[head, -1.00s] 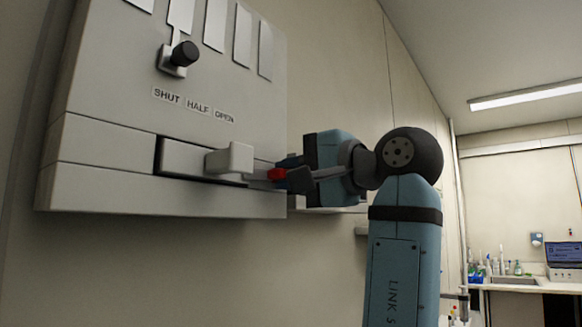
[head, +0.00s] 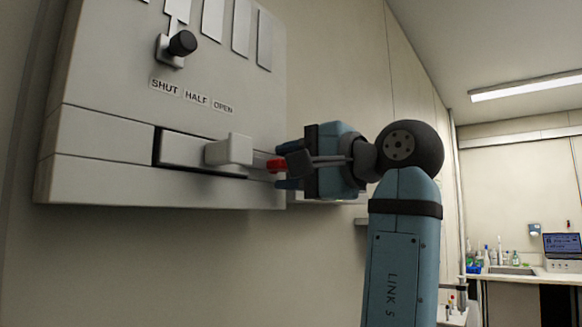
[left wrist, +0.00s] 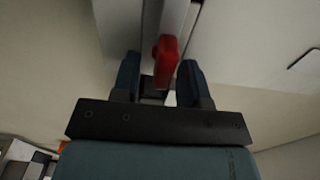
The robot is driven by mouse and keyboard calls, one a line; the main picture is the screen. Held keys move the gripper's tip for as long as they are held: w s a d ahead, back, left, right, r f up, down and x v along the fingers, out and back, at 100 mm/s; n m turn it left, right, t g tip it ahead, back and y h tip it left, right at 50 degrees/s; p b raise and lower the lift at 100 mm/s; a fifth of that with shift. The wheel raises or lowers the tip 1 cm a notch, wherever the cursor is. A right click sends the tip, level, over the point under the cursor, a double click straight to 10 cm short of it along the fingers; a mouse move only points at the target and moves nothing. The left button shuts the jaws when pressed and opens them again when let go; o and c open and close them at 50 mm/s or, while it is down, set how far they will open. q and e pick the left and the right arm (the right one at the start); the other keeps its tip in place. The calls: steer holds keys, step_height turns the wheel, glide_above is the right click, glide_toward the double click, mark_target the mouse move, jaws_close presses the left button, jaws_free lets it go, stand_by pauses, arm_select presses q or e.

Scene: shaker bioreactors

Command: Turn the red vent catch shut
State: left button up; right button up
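The red vent catch (head: 276,165) sits at the right end of the slot in the pale wall unit, beside a whitish block handle. It also shows in the left wrist view (left wrist: 165,60), where it hangs between my two fingers, nearer the right one. My left gripper (head: 286,168) is at the unit's right edge, with its fingers around the catch. In the left wrist view my left gripper (left wrist: 160,80) is open, with a gap at least on the catch's left side. Contact on the right side cannot be told. My right gripper is out of view.
The pale wall unit (head: 90,185) carries a black knob (head: 182,43) above labels reading SHUT, HALF and OPEN. The block handle (head: 230,150) stands out close left of the gripper. A bench with bottles and a laptop (head: 562,245) is far right.

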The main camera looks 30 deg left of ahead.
arm_select(q)
steer(key=s+d, duration=0.2)
steer(key=d, duration=1.1)
steer(key=shift+d+b, duration=0.35)
steer(key=shift+r, duration=0.1)
